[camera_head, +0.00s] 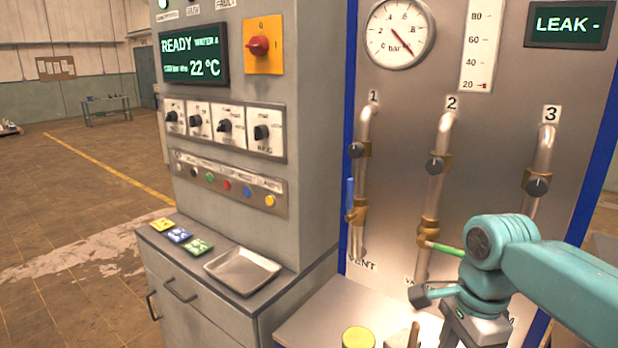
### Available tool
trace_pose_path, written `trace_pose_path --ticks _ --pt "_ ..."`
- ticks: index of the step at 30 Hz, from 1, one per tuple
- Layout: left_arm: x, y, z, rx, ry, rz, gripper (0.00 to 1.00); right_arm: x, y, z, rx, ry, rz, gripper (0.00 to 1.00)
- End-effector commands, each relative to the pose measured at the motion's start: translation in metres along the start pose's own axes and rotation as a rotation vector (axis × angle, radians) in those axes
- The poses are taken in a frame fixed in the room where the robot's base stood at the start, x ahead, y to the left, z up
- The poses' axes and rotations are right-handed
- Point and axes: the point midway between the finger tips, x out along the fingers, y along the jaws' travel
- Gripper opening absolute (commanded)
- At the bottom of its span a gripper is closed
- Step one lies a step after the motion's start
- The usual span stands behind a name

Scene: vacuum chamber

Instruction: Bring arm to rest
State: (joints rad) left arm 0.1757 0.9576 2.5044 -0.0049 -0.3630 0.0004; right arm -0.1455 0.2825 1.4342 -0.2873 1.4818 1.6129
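My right arm, teal with dark joints, reaches in from the right edge, in front of the lower part of the valve panel (400,120). Its wrist bends down, and the grey gripper body (472,328) is at the bottom edge. Its fingertips are not clearly visible, so I cannot tell whether it is open or holds anything. My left gripper is not in view. On pipe 1 a blue lever (350,193) stands upright along the pipe. On pipe 2 a green lever (442,247) points right, its end close to my arm in the picture. The lower part of pipe 3 is hidden behind my arm.
A grey control cabinet (320,130) with a READY display (194,55) stands left of the panel. A metal tray (242,270) and several coloured cards lie on its ledge. A yellow-topped round object (358,338) stands at the bottom edge. The floor at left is open.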

Motion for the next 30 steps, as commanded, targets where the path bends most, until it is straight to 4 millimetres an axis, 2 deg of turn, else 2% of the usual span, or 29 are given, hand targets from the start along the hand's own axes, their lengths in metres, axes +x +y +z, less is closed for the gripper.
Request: trace_pose_path --ticks 3,8,14,19,23,24,27,30 --pt "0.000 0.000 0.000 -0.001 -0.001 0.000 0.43 0.001 -0.001 -0.003 0.007 0.000 0.002 0.46" --pt "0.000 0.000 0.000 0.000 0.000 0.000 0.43 0.052 -0.002 -0.015 0.032 -0.007 0.142 0.46" --pt "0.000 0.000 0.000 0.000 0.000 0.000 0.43 0.117 0.017 -0.011 0.029 -0.039 0.311 0.46" --pt "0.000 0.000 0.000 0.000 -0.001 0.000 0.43 0.189 0.040 0.002 -0.032 -0.106 0.414 0.46" --pt "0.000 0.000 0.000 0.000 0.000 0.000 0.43 0.267 0.076 0.025 -0.154 -0.218 0.464 0.46" --pt "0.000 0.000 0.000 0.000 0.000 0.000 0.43 0.293 0.092 0.035 -0.211 -0.267 0.464 0.46" --pt "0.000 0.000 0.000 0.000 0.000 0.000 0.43 0.353 0.140 0.068 -0.382 -0.396 0.409 0.46" --pt "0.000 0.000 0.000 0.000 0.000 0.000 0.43 0.390 0.179 0.097 -0.566 -0.472 0.284 0.46"
